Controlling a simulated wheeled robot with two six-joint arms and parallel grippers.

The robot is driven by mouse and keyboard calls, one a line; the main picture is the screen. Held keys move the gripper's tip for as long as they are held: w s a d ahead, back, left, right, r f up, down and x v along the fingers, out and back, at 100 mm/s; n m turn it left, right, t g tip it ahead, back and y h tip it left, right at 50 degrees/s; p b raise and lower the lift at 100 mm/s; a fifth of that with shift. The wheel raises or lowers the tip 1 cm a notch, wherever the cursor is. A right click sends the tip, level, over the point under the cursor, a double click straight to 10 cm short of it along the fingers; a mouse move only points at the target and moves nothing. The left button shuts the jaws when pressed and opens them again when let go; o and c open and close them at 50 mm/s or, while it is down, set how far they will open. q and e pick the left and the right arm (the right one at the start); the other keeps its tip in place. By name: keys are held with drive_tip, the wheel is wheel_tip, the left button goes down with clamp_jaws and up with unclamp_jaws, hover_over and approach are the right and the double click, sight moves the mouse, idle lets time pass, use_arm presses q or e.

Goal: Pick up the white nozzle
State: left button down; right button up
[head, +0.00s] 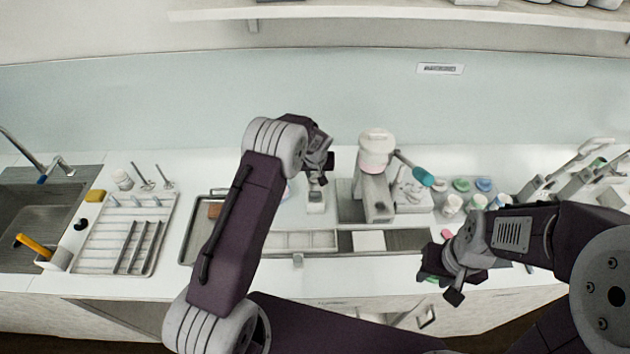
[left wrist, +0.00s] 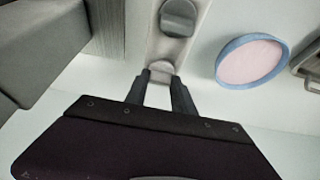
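A small white piece, apparently the white nozzle (left wrist: 162,67), shows at my left fingertips in the left wrist view. It sits at the near end of a pale narrow holder (left wrist: 160,48), with a grey rounded piece (left wrist: 178,17) further along. My left gripper (left wrist: 160,84) points down at it, fingers apart with a gap between them. I cannot tell whether they touch it. In the head view my left gripper (head: 317,184) is above a small pale block (head: 316,204), and the nozzle is not clear there. My right gripper (head: 440,286) hangs over the counter's front right; its opening is unclear.
A white machine (head: 376,160) with a grey base stands right of my left gripper. A blue-rimmed pink disc (left wrist: 252,60) lies close by. Several lidded jars (head: 462,198) stand to the right. A drying rack (head: 122,235) and sink (head: 38,215) are at left.

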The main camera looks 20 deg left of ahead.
sight(315, 179)
use_arm(q)
drive_tip(key=shift+w+r, duration=0.1)
drive_tip(key=shift+r, duration=0.15)
wheel_tip(315, 179, up, 10)
drive_tip(key=b, duration=0.2)
drive_tip(key=shift+f, duration=0.25)
drive_tip(key=shift+f, duration=0.1)
idle(0.5)
